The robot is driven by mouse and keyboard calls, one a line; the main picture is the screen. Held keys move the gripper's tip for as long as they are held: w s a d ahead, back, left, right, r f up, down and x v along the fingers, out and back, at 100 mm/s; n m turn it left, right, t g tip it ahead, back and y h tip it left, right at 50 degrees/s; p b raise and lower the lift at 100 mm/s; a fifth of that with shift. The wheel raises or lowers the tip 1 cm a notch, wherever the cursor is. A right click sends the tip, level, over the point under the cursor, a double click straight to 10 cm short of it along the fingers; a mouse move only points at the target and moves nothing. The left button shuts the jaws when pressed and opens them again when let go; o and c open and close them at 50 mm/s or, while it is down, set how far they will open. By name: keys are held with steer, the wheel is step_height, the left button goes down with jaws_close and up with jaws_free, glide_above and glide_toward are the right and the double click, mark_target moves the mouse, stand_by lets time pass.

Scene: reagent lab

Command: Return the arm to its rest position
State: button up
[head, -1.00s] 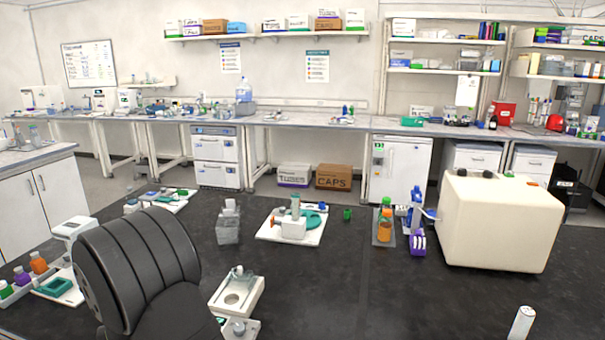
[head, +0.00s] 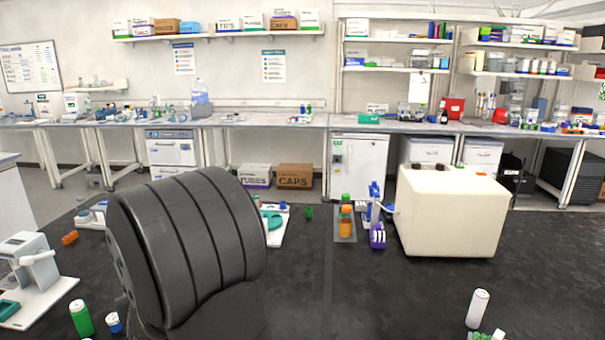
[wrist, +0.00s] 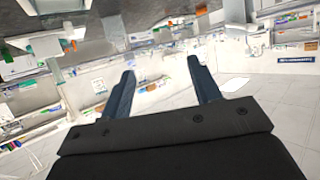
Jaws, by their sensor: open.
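My gripper (wrist: 160,88) shows in the wrist view with its two dark fingers spread apart and nothing between them. Past the fingers the wrist view shows the room tilted, with shelves, benches and pale floor, so the gripper is clear of any object. In the head view a large dark, ribbed part of my arm stands at the lower left over the black bench (head: 400,300). The gripper itself cannot be made out in the head view. My arm hides part of the bench and the white board with a teal piece (head: 275,220) behind it.
A cream box-shaped machine (head: 450,212) stands right of centre. Left of it are an orange bottle (head: 346,222) and a blue-and-purple device (head: 376,215). A white device (head: 35,265) and green-bodied tube (head: 81,318) are at lower left; a white-capped tube (head: 477,308) is at lower right. The middle front is clear.

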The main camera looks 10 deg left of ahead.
steer(key=w+d+m+t+h, duration=0.1)
steer(key=w+d+m+h, duration=0.2)
steer(key=w+d, duration=0.5)
steer(key=w+d+m+t+h, duration=0.2)
steer(key=w+d, duration=0.3)
steer(key=d, duration=0.7)
steer(key=w+d+m+h, duration=0.3)
steer(key=d+m+h, duration=0.1)
steer(key=d, duration=1.8)
steer(key=shift+d+m+h, duration=0.3)
steer(key=shift+m+h, duration=0.1)
steer(key=shift+h, duration=0.4)
steer(key=shift+o, duration=0.4)
steer(key=shift+w, duration=0.1)
